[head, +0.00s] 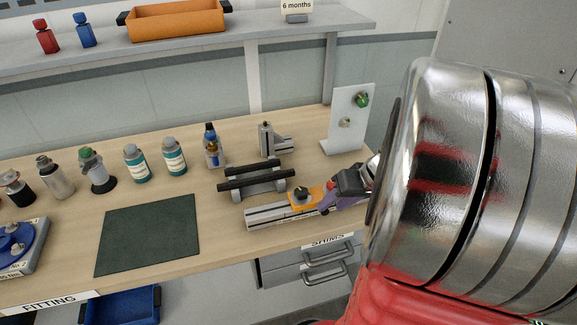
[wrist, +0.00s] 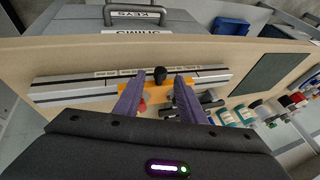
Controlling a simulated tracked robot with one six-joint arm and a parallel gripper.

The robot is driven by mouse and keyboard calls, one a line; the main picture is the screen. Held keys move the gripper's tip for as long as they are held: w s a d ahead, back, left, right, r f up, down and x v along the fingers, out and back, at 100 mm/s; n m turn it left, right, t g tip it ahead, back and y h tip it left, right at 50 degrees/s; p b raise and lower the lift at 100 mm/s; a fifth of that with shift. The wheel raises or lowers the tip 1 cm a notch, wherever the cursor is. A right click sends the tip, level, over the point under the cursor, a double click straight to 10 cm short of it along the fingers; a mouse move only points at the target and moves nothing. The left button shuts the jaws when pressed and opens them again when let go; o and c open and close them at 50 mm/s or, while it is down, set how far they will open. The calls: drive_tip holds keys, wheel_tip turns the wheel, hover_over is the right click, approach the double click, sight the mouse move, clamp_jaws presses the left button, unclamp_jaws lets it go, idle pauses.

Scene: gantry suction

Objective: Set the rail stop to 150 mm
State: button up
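The rail (head: 268,215) is a pale metal extrusion lying near the front edge of the bench. An orange stop (head: 304,203) with a black knob (head: 301,190) sits on it. In the wrist view, the rail (wrist: 75,90) runs across the picture, with a white marked scale strip (wrist: 117,72) along it; its numbers are too small to read. The orange stop (wrist: 128,90) is near the rail's middle. My gripper (wrist: 159,77) is open, its purple fingers on either side of the black knob (wrist: 160,74), with gaps visible. In the head view, my gripper (head: 324,203) is at the stop's right.
A dark-barred fixture (head: 255,178) stands just behind the rail, with a metal bracket (head: 267,140) farther back. A white upright panel (head: 350,120) stands at the back right. Bottles (head: 174,158) line the back left. The green mat (head: 150,233) is bare. Drawers (head: 322,258) lie below the front edge.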

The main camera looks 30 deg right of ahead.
sight(319, 200)
drive_tip(key=shift+x, duration=1.35)
clamp_jaws()
